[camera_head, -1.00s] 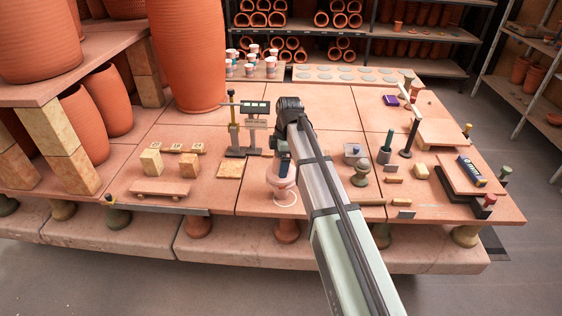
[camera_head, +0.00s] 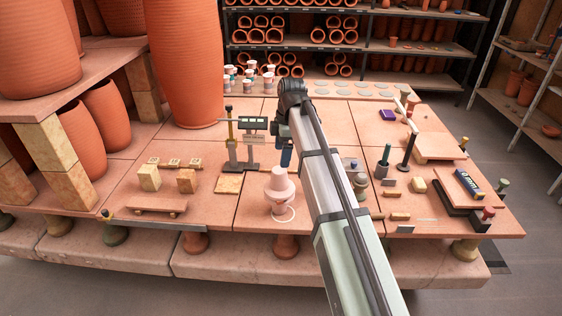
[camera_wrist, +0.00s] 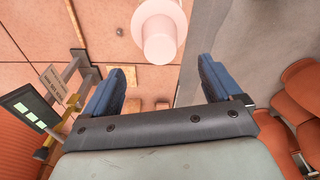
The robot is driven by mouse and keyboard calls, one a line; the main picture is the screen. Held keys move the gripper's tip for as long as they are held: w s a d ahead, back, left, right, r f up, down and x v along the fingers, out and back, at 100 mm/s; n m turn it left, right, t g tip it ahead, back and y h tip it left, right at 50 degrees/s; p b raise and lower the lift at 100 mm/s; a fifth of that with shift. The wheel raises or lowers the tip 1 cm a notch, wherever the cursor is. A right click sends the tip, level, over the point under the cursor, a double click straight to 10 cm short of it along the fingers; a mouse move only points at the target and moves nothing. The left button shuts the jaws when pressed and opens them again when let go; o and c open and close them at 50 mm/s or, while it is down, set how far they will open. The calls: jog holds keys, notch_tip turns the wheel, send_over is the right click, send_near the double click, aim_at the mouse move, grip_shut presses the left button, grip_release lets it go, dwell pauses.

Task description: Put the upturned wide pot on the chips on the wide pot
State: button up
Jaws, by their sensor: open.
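Two pale pink pots stand stacked near the front middle of the slab table. The upper is the upturned wide pot (camera_head: 279,180), its narrow base up and its wide rim down. It meets the lower wide pot (camera_head: 279,207), which stands upright. The upturned pot (camera_wrist: 160,38) shows from above in the wrist view, like a brimmed hat. No chips are in view between the rims. My gripper (camera_wrist: 166,82) is open and empty, its blue fingers apart and clear of the pots. In the head view its blue finger (camera_head: 287,156) shows above and behind them.
A gauge stand with a display (camera_head: 253,123) stands left behind the pots. A flat tan tile (camera_head: 228,184) and wooden blocks (camera_head: 149,178) lie to the left. A green-grey rounded piece (camera_head: 360,184) stands close right of my arm. Tall terracotta pots fill the left.

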jog(key=shift+d+r, duration=0.1)
jog(key=shift+r, duration=0.7)
jog(key=s+d+f+m, duration=0.5)
jog(key=d+f+m, duration=0.1)
jog(key=d+f, duration=0.2)
jog(key=s+d+f+m+g, duration=0.1)
jog(key=s+d+f+m, duration=0.35)
jog(key=d+f, duration=0.35)
jog(key=s+d+f+m, duration=0.4)
jog(key=d+f+m, duration=0.3)
jog(key=d+f, duration=0.1)
jog(key=s+a+f+m+g, duration=0.1)
jog(key=s+f, duration=0.7)
jog(key=f, duration=0.2)
jog(key=s+f+m+g, duration=0.2)
jog(key=s+f, duration=0.5)
jog(key=f, duration=0.4)
jog(key=s+a+f+g, duration=0.1)
jog(key=s+f, duration=0.5)
jog(key=s, duration=0.4)
jog(key=s+f+g+h, duration=0.1)
jog(key=s+f, duration=0.5)
jog(key=s, duration=0.5)
jog(key=shift+a+f, duration=0.25)
jog(key=shift+a, duration=0.1)
